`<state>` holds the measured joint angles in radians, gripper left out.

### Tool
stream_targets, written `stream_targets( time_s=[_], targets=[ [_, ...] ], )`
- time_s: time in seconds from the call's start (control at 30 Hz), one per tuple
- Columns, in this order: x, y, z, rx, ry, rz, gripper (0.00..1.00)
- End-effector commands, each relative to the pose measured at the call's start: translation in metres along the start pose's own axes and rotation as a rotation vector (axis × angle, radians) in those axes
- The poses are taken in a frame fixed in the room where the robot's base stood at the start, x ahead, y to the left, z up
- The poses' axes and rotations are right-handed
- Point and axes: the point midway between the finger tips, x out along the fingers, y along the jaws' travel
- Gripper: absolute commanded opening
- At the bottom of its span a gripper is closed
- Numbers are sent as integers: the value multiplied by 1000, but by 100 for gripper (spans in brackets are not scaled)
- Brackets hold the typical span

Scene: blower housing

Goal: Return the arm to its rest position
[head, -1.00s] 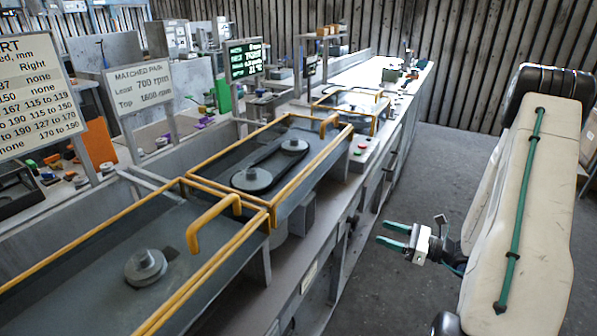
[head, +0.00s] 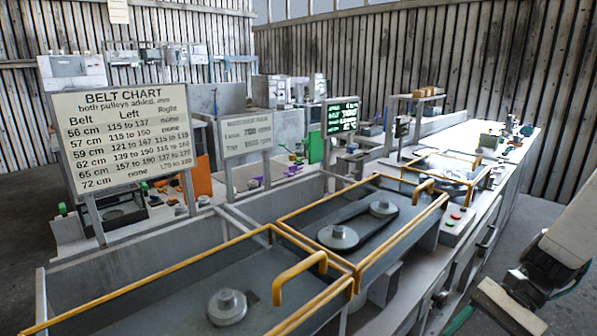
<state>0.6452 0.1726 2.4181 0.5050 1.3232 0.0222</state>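My gripper (head: 460,319) is at the bottom right of the head view, low in front of the bench and apart from it. One green finger shows at the lower edge; the rest of the fingers is cut off, so I cannot tell the opening between them. No held object shows. My pale arm link comes in from the right edge, with a dark wrist joint below it.
A long bench (head: 462,237) runs from front left to back right. It carries yellow-framed bays with pulleys (head: 338,237) and a belt. A belt chart sign (head: 123,140) stands at left, a green display (head: 341,117) in the middle. Grey floor (head: 537,212) shows at right.

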Motion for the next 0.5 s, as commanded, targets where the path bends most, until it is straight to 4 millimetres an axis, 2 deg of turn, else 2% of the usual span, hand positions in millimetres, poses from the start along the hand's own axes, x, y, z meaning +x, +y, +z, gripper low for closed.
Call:
stream_targets(
  time_s=[0.03,0.1,0.5],
  targets=[
    [-2,0,14,-70,54,69,60],
    [-4,2,31,-158,120,161,60],
    [-25,9,113,-655,521,559,60]
  ],
)
